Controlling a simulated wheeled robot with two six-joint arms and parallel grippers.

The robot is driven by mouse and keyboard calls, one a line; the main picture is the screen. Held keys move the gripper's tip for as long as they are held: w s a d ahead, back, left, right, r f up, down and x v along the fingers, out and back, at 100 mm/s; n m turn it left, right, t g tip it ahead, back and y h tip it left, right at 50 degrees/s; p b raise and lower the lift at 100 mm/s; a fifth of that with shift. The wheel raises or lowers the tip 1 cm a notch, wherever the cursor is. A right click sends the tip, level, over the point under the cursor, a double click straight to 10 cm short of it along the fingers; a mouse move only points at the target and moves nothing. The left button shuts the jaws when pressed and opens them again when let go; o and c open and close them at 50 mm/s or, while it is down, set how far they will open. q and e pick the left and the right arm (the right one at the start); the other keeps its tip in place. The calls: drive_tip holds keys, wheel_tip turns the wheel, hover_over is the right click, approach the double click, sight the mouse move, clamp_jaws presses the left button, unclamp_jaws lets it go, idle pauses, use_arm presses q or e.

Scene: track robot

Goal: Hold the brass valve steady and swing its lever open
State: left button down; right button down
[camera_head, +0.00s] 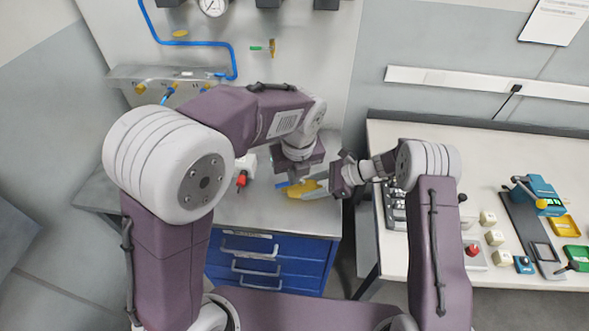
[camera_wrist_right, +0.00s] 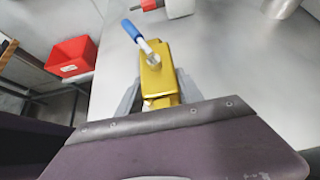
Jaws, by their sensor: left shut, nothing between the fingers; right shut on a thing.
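The brass valve (camera_head: 308,190) is at the steel bench top, near its right end. In the right wrist view the valve body (camera_wrist_right: 155,78) sits between the grey fingers of my right gripper (camera_wrist_right: 157,98), which is shut on it. The blue-tipped lever (camera_wrist_right: 134,31) points away from my right gripper, slanting up-left from the valve's top. The lever also shows in the head view (camera_head: 284,184). My left gripper (camera_head: 297,178) points down just above the valve and lever, shut and empty. Whether it touches the lever is unclear.
A red and white item (camera_head: 241,179) lies on the bench left of the valve. Blue drawers (camera_head: 270,262) are below. A white table (camera_head: 400,130) with several control boxes stands right, across a narrow gap. A panel with a gauge (camera_head: 213,6) and blue pipe rises behind.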

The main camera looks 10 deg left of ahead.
use_arm(q)
drive_tip(key=r, duration=0.3)
drive_tip(key=shift+s+d+r, duration=0.1)
drive_tip(key=shift+s+r, duration=0.15)
drive_tip(key=shift+s, duration=0.05)
drive_tip(key=w+a+f, duration=0.2)
drive_tip(key=f, duration=0.4)
drive_tip(key=w+a+f, duration=0.1)
drive_tip(key=w+f, duration=0.1)
drive_tip(key=f, duration=0.3)
drive_tip(key=shift+w+a+f+g, duration=0.3)
drive_tip(key=shift+w+a+f, duration=0.05)
drive_tip(key=shift+w, duration=0.05)
